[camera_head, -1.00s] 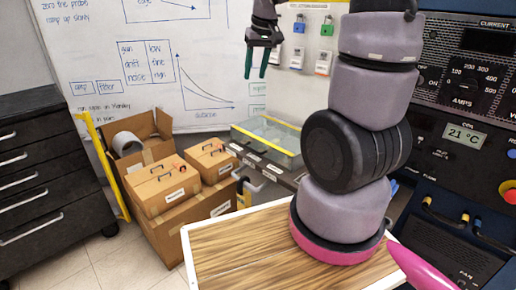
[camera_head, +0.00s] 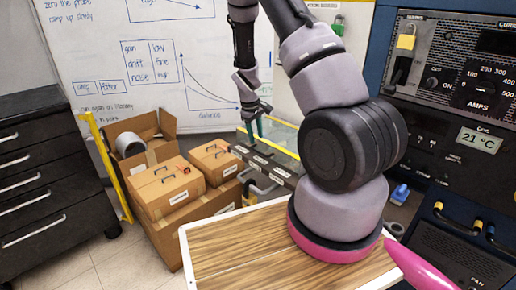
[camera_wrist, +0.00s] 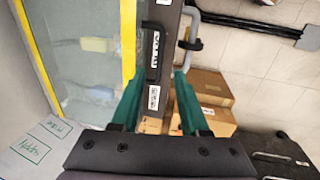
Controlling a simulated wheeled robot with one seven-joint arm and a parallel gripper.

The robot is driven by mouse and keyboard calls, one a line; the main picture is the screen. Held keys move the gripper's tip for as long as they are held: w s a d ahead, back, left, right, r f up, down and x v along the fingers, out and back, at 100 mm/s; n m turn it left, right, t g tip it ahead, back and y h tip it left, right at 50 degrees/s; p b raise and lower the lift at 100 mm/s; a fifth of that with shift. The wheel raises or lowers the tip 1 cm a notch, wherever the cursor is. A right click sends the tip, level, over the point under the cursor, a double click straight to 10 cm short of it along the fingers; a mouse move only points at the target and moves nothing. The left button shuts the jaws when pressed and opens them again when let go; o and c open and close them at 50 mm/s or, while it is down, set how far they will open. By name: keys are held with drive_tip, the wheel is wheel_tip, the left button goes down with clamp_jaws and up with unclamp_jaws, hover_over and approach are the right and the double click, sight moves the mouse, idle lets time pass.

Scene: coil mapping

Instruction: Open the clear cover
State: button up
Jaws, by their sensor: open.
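The clear cover (camera_wrist: 70,45) is a see-through panel with yellow edging. It fills the left of the wrist view, and blurred items show beneath it. In the head view the clear cover (camera_head: 283,134) sits behind my arm, which hides much of it. My gripper (camera_head: 254,128) is open and empty, with green fingers pointing down at the cover's left end. In the wrist view my gripper (camera_wrist: 155,95) has its fingers apart, either side of a dark front strip with a black handle (camera_wrist: 153,55) and white labels. I cannot tell whether the fingers touch anything.
Cardboard boxes (camera_head: 165,190) stand left of the bench, beside a yellow post (camera_head: 108,165). A dark drawer cabinet (camera_head: 45,170) is at far left. A control panel (camera_head: 460,110) rises at right. A whiteboard (camera_head: 150,60) stands behind.

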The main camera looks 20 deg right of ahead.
sight(258, 152)
drive_tip(key=f, duration=0.4)
drive_tip(key=d+f, duration=0.1)
drive_tip(key=f, duration=0.1)
drive_tip(key=shift+w+f, duration=0.1)
drive_tip(key=shift+w, duration=0.1)
drive_tip(key=shift+c, duration=0.3)
clamp_jaws()
idle(0.9)
